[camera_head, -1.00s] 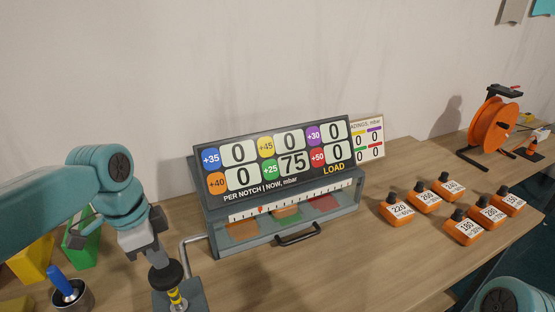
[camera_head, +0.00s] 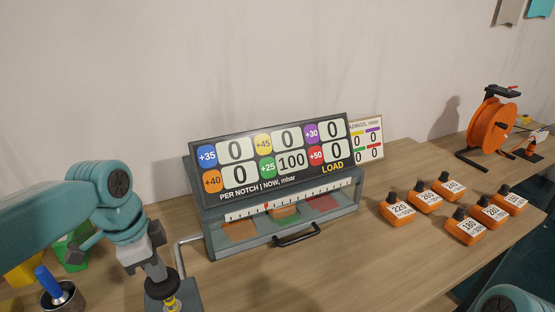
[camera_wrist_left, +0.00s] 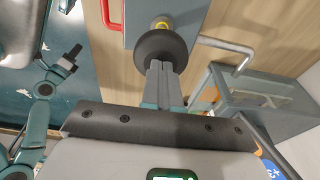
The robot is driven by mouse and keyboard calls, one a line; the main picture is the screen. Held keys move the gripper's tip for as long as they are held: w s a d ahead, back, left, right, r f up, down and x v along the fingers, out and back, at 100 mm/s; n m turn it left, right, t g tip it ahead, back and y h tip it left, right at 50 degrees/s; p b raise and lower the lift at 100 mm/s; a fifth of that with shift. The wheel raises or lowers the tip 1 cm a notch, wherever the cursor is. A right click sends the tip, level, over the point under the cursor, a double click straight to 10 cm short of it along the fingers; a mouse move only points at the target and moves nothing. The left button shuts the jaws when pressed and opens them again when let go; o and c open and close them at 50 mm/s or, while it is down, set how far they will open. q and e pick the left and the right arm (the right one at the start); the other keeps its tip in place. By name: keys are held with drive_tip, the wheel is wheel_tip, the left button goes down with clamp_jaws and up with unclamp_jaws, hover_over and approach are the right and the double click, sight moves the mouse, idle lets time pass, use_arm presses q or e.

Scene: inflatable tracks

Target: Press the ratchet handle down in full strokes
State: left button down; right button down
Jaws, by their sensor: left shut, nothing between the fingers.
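The ratchet handle is an upright stick with a round black knob (camera_head: 160,288) and a yellow-banded shaft (camera_head: 172,303), at the lower left of the head view. It rises from a grey block (camera_head: 188,296), cut off by the frame edge. My left gripper (camera_head: 156,272) is shut and empty, its fingertips down at the top of the knob. In the left wrist view the closed fingers (camera_wrist_left: 163,72) point at the black knob (camera_wrist_left: 161,48) and appear to touch it. The display (camera_head: 275,156) reads 100 beside the green +25.
A grey box (camera_head: 212,240) with a scale, red pointer and black handle (camera_head: 297,236) stands right of the ratchet. A bent grey pipe (camera_head: 180,246) lies between. Several orange weights (camera_head: 397,211) and an orange reel (camera_head: 493,127) are at right.

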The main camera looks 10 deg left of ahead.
sight(162, 285)
use_arm(q)
drive_tip(key=shift+f+b, duration=1.9)
drive_tip(key=shift+f, duration=0.9)
drive_tip(key=shift+r, duration=0.2)
drive_tip(key=shift+r+p, duration=4.55)
drive_tip(key=shift+r, duration=0.45)
drive_tip(key=shift+f, duration=0.15)
drive_tip(key=shift+f+b, duration=3.85)
drive_tip(key=shift+f, duration=1.05)
drive_tip(key=shift+r, duration=0.15)
drive_tip(key=shift+r+p, duration=4.3)
drive_tip(key=shift+r, duration=0.55)
